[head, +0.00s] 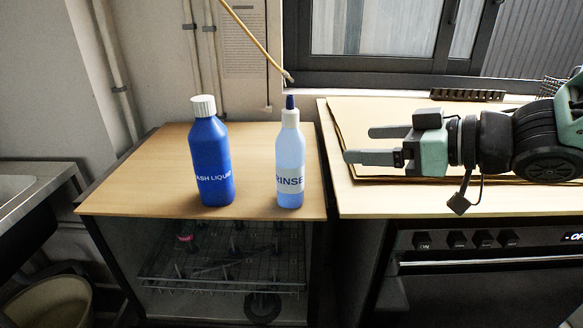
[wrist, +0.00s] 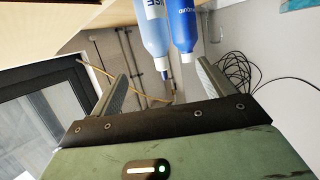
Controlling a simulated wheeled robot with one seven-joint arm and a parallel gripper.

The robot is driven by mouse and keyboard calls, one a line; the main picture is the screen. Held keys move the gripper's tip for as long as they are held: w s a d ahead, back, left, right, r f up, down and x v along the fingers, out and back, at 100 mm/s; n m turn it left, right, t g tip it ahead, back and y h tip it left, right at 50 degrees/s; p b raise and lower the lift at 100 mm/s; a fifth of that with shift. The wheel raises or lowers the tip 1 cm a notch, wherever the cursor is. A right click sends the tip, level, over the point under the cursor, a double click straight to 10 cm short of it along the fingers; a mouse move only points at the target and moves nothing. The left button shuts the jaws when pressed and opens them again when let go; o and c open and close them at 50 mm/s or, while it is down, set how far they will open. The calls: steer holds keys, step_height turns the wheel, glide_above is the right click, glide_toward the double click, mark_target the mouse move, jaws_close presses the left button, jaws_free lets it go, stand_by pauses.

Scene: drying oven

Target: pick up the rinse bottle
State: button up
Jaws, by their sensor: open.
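The rinse bottle (head: 289,162) is light blue with a dark blue nozzle and a label reading RINSE. It stands upright on the wooden top of the low cabinet (head: 140,185), near its right edge. In the wrist view the rinse bottle (wrist: 153,28) shows upside down at the top, ahead of the fingers. My gripper (head: 378,144) is open and empty, to the right of the bottle above the neighbouring counter, its fingers pointing left. In the wrist view my gripper (wrist: 158,82) has its fingers wide apart with nothing between them.
A dark blue wash liquid bottle (head: 211,160) with a white cap stands left of the rinse bottle, a small gap between. The right counter (head: 400,198) lies under my arm, above an oven (head: 480,262). A rack (head: 220,268) sits inside the open cabinet. A yellow tube (head: 250,37) hangs behind.

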mark_target(290, 143)
steer(key=p+x, duration=1.1)
steer(key=shift+w+a+f, duration=0.1)
steer(key=shift+w+a, duration=0.1)
steer(key=shift+a, duration=0.05)
steer(key=shift+w+d+p+x, duration=0.15)
steer(key=shift+p+x, duration=0.4)
steer(key=shift+x, duration=0.8)
steer(key=shift+w+d+p+x, duration=0.15)
steer(key=shift+p+x, duration=0.4)
steer(key=shift+x, duration=0.8)
steer(key=c, duration=1.3)
